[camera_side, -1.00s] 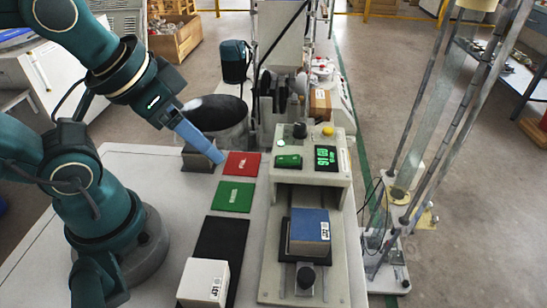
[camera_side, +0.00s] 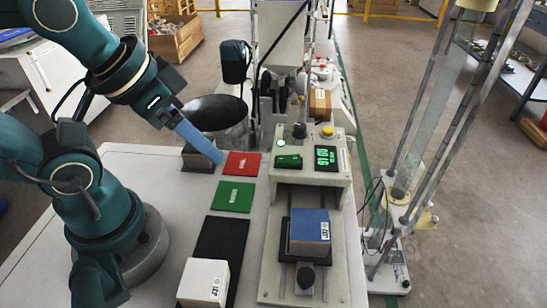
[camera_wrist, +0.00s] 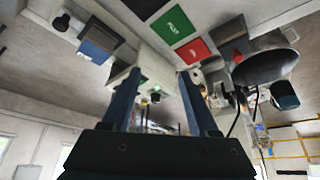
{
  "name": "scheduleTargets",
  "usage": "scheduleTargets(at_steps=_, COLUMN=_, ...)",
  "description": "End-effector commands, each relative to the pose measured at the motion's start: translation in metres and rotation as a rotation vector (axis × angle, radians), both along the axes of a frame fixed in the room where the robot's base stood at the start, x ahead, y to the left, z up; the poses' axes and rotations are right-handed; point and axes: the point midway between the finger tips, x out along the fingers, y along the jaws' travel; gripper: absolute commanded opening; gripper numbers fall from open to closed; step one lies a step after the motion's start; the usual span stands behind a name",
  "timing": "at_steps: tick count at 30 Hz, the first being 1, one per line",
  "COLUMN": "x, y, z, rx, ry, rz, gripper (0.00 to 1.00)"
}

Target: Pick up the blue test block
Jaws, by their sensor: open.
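My gripper (camera_side: 219,159) is at the left, low beside the red tile, well away from the block. In the wrist view my gripper (camera_wrist: 160,75) shows two blue fingers spread apart with nothing between them. In the side view the fingers overlap.
The testing machine (camera_side: 314,160) has a green-lit display and knobs. A red tile (camera_side: 242,165), a green tile (camera_side: 233,197) and a black mat (camera_side: 221,245) line its left side. A white labelled block (camera_side: 203,282) is on the mat. A dark round bin (camera_side: 212,112) stands behind.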

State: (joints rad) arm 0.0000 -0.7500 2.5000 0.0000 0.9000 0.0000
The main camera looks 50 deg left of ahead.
Motion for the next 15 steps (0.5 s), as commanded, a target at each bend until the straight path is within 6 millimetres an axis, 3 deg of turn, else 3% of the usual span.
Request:
scheduleTargets(at_steps=1, x=0.000, y=0.000, z=0.000, rx=0.000, ry=0.000, rz=0.000, gripper=0.71)
scheduleTargets(at_steps=3, x=0.000, y=0.000, z=0.000, rx=0.000, ry=0.000, rz=0.000, gripper=0.98)
scheduleTargets(at_steps=11, x=0.000, y=0.000, z=0.001, rx=0.000, ry=-0.001, rz=0.000, gripper=1.00)
scheduleTargets(at_steps=15, x=0.001, y=0.000, z=0.013, rx=0.000, ry=-0.005, rz=0.000, gripper=1.00)
